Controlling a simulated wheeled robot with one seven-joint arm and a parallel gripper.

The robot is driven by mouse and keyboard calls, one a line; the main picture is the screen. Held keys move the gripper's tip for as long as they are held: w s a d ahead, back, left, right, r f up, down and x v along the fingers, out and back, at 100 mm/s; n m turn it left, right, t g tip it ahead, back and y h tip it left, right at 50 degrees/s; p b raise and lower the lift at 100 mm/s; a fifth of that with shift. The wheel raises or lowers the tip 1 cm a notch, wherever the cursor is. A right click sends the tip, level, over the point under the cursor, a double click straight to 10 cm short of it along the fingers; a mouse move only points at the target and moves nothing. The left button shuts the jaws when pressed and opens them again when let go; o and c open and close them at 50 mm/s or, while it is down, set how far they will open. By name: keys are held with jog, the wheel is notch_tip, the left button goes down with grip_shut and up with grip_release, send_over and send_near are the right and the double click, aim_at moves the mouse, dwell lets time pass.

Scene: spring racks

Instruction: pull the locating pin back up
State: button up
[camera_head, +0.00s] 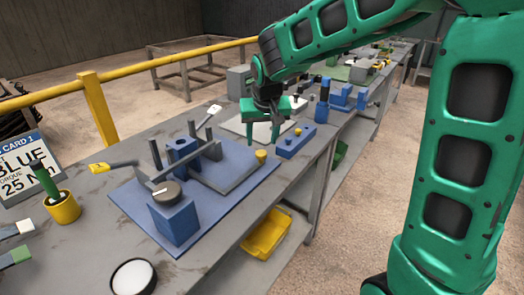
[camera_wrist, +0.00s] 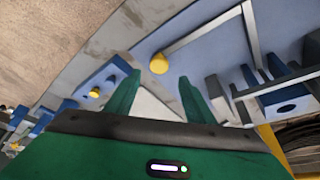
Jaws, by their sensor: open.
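A yellow round knob (camera_head: 261,156), which looks like the head of the locating pin, sits at the right end of the grey fixture bar (camera_head: 237,176) on the blue mat. In the wrist view the knob (camera_wrist: 158,63) shows beyond and between my fingertips. My gripper (camera_head: 263,141) is open and empty, pointing down above the knob, with its fingers (camera_wrist: 159,77) apart to either side. No contact shows. The pin's shaft is hidden under the knob, so its height cannot be told. A second yellow knob (camera_head: 298,131) stands on a blue block (camera_head: 294,143) to the right.
A blue block with a dark round cap (camera_head: 168,191) stands at the mat's front. A blue bored block (camera_head: 182,149) and upright grey posts stand on the mat's left. A blue bottle-like tool (camera_head: 322,103) stands behind on the right. A yellow bin (camera_head: 266,234) sits below the bench edge.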

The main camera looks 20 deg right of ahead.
aim_at(261, 152)
jog(key=x, duration=0.7)
jog(key=shift+d, duration=0.1)
